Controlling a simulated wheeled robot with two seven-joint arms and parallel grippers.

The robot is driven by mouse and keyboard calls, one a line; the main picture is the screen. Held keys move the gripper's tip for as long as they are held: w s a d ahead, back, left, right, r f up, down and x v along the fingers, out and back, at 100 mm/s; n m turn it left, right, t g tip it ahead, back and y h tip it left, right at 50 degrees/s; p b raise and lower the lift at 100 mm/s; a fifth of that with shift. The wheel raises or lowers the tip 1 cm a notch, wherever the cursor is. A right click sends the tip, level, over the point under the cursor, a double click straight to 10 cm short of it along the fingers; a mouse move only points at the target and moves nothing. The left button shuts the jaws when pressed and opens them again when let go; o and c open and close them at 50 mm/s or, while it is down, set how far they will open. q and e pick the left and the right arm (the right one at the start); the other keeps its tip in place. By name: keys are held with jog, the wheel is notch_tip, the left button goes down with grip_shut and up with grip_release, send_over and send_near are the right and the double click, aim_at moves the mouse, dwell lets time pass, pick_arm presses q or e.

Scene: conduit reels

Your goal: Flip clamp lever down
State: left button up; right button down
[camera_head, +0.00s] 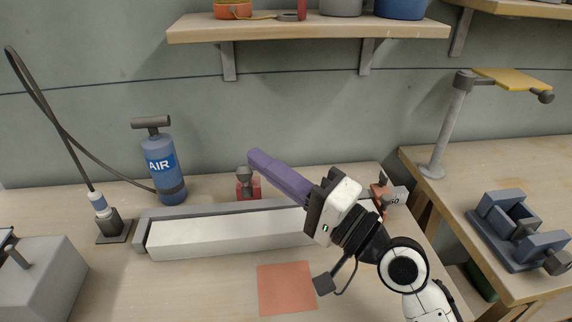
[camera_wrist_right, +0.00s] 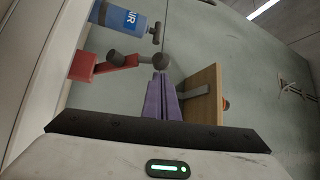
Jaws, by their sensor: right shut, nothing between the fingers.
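A red clamp (camera_head: 249,189) stands at the back edge of a long grey fixture, with a dark knob (camera_head: 244,172) above its red body. My right gripper (camera_head: 257,158) has purple fingers pressed together and empty. Its tips are close to one dark end of the lever (camera_wrist_right: 161,60); whether they touch it I cannot tell. A second reddish clamp (camera_head: 380,191) at the fixture's right end is partly hidden by my right gripper. My left gripper is out of view.
A long white bar (camera_head: 225,236) lies in the grey fixture (camera_head: 143,228). A blue air cylinder (camera_head: 163,168) stands behind left. An orange square (camera_head: 287,288) lies bare in front. A shelf (camera_head: 310,30) hangs above. A blue vise (camera_head: 515,230) sits on the right bench.

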aim_at(248, 186)
jog(key=s+f, duration=0.1)
jog(key=s+f+b, duration=0.1)
jog(key=f, duration=0.1)
jog(key=shift+s+f, duration=0.15)
jog(key=shift+s, duration=0.15)
jog(key=shift+s+d+f+b, duration=0.1)
jog(key=shift+s+f+b, duration=0.3)
jog(key=shift+f, duration=0.25)
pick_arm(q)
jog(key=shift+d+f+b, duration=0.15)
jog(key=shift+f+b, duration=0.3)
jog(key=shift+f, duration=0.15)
pick_arm(e)
jog(key=shift+s+f, duration=0.3)
jog(key=shift+f, duration=0.6)
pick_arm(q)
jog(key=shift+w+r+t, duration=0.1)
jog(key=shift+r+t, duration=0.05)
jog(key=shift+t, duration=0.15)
pick_arm(e)
jog(key=shift+f, duration=0.1)
